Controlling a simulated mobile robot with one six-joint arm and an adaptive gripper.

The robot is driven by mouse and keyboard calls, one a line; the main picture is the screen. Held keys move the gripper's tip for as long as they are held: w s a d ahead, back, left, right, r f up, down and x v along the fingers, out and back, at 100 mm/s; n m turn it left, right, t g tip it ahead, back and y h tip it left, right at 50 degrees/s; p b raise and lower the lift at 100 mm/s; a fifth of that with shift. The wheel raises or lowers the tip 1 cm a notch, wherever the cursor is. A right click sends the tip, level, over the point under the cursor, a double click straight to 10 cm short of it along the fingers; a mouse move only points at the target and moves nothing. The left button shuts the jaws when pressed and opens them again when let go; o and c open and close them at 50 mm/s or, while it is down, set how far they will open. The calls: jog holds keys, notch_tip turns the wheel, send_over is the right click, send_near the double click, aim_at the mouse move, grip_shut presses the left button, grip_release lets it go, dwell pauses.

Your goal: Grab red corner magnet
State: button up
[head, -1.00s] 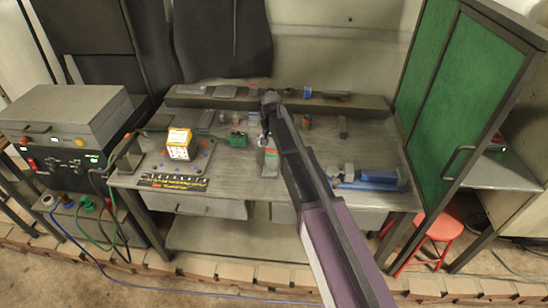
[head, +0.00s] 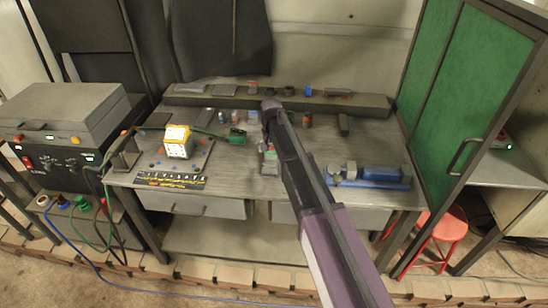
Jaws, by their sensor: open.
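My arm reaches from the bottom right up over the workbench (head: 345,140). My gripper (head: 267,138) is at its far end, above the middle of the bench, small and partly hidden by the arm. It is open, and I see nothing held in it. Small orange-red pieces also show on the metal plate (head: 200,160) at the left of the bench.
A yellow-and-white box (head: 178,142) stands on the plate. A blue vise-like tool (head: 380,174) lies at the right. A raised shelf (head: 215,100) with several small items runs along the back. A green cabinet door (head: 455,75) stands at the right.

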aim_at(271, 147)
jog(key=shift+f, duration=0.55)
jog(key=c, duration=1.3)
jog(key=shift+w+r, duration=0.1)
jog(key=shift+r, duration=0.1)
jog(key=shift+w+r+p, duration=0.15)
jog(key=shift+r+p, duration=0.2)
jog(key=shift+r, duration=0.1)
notch_tip(271, 147, up, 6)
jog(key=p, duration=0.6)
jog(key=shift+r, duration=0.1)
jog(key=w, duration=1.9)
jog(key=shift+w+d+f, duration=0.2)
jog(key=shift+w+d, duration=0.05)
jog(key=shift+d, duration=0.1)
